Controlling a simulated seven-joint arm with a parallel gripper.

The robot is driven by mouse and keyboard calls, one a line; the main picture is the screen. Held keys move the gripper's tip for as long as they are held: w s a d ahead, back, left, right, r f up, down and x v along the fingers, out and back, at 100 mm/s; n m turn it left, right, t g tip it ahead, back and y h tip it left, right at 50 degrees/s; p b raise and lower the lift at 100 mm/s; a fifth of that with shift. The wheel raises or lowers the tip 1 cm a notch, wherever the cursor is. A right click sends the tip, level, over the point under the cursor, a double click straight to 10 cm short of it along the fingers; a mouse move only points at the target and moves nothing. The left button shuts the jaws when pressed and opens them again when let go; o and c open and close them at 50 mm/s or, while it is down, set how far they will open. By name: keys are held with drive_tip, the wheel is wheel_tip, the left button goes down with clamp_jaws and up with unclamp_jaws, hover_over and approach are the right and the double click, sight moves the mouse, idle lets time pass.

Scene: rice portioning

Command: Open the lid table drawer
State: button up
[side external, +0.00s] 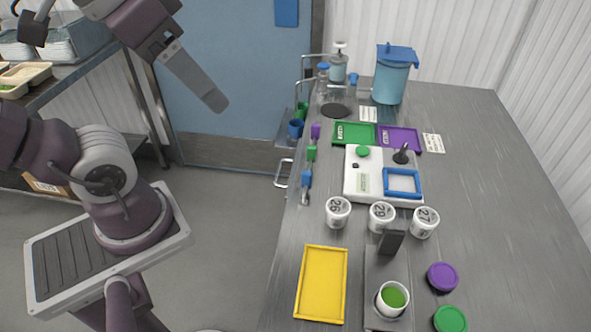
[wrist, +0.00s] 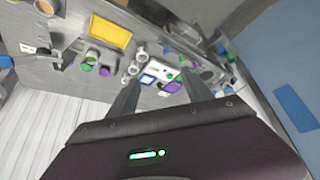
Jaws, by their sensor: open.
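The metal table (side external: 480,130) stands on the right in the side external view. A pale bar handle (side external: 284,172) sticks out from its left side, below the top edge. I take it for the drawer's handle; the drawer front is hidden and no pulled-out drawer shows. My gripper (wrist: 158,95) is open and empty in the wrist view, its two fingers spread apart. In the side external view one grey finger (side external: 198,80) shows in the air at upper left, well above and left of the handle and clear of the table.
The table carries a yellow tray (side external: 321,285), white cups (side external: 381,216), a scale (side external: 357,182), green and purple lids, and a blue-lidded container (side external: 391,78). Small coloured tools hang along its left edge. A blue door (side external: 225,75) stands behind. Floor between my base and the table is clear.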

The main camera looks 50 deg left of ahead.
drive_tip(key=w+n, duration=0.1)
drive_tip(key=n, duration=0.2)
drive_tip(key=w+a+r+n+g+h, duration=0.1)
drive_tip(key=w+n, duration=0.1)
drive_tip(key=n, duration=0.2)
drive_tip(key=w+a+n, duration=0.1)
drive_tip(key=w+n, duration=0.1)
drive_tip(key=n, duration=0.1)
drive_tip(key=shift+a+r+g+h, duration=0.25)
drive_tip(key=shift+r+g+h, duration=0.05)
drive_tip(key=shift+r+h, duration=0.1)
drive_tip(key=c, duration=0.4)
drive_tip(key=n+g, duration=0.2)
drive_tip(key=n, duration=3.2)
hover_over(277, 175)
drive_tip(key=s+a, duration=0.1)
drive_tip(key=x, duration=0.2)
drive_tip(key=shift+c, duration=0.2)
drive_tip(key=shift+n, duration=0.4)
drive_tip(key=s+a+x, duration=0.2)
drive_tip(key=x, duration=1.1)
drive_tip(key=s+a+f+x, duration=0.1)
drive_tip(key=s+x, duration=0.1)
drive_tip(key=x, duration=1.1)
drive_tip(key=s+a+f+x, duration=0.1)
drive_tip(key=s+a+x, duration=0.1)
drive_tip(key=x, duration=1.1)
drive_tip(key=shift+s+a, duration=0.25)
drive_tip(key=shift+a, duration=0.15)
drive_tip(key=shift+c, duration=0.2)
